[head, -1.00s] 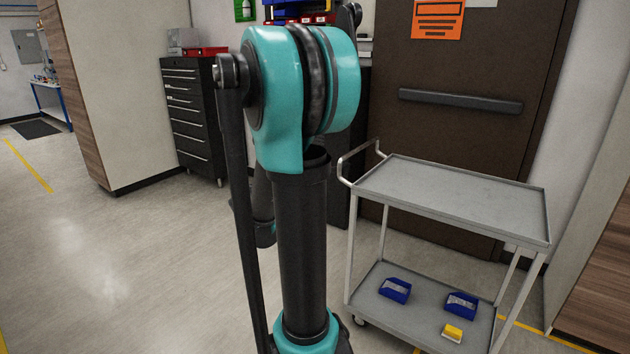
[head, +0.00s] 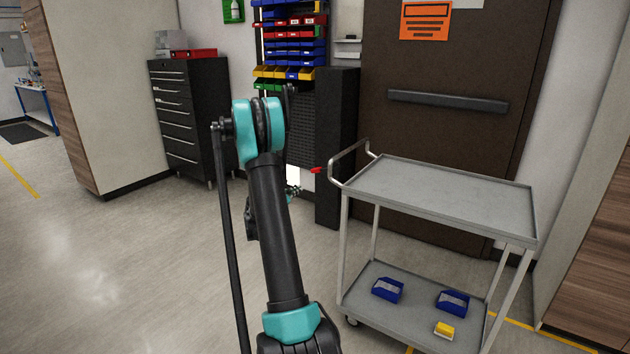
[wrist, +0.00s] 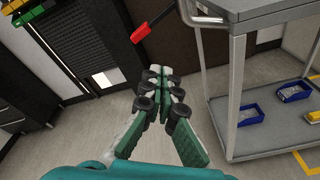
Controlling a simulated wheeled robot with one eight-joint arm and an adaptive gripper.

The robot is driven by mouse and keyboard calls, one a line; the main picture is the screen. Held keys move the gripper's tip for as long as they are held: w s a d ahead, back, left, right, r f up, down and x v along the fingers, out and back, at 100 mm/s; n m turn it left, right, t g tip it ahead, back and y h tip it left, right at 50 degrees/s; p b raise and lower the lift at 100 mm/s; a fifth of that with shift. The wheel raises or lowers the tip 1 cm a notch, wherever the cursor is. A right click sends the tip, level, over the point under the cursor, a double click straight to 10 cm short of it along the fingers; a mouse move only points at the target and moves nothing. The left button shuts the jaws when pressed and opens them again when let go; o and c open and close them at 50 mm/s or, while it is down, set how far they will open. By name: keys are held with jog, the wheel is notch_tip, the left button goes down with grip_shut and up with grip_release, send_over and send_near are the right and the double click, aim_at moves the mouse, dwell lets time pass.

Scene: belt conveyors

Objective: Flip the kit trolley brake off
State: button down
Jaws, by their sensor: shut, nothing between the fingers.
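The kit trolley (head: 440,190) is a grey metal cart with two shelves, standing right of my arm; part of it shows at the right of the wrist view (wrist: 265,20). A red lever (head: 316,170), which looks like its brake, sticks out to the left beside the push handle (head: 336,163). In the wrist view the red lever (wrist: 153,22) slants down to the left on a dark arm. My gripper (wrist: 160,78) is shut and empty, left of the trolley and apart from the lever. In the head view my gripper (head: 292,190) is mostly hidden behind my arm.
Blue bins (head: 388,290) and a yellow box (head: 444,330) sit on the lower shelf. A dark door (head: 440,60) stands behind the trolley. A bin rack (head: 290,45) and a black drawer cabinet (head: 190,115) stand at the back. The floor at left is clear.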

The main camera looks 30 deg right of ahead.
jog(key=w+d+f+n+t+h, duration=0.2)
jog(key=w+d+f+n, duration=0.3)
jog(key=d+f+n, duration=0.3)
jog(key=shift+w+d+f+n+t+h, duration=0.35)
jog(key=shift+f+n+h, duration=0.5)
jog(key=shift+n, duration=0.65)
jog(key=shift+s, duration=0.1)
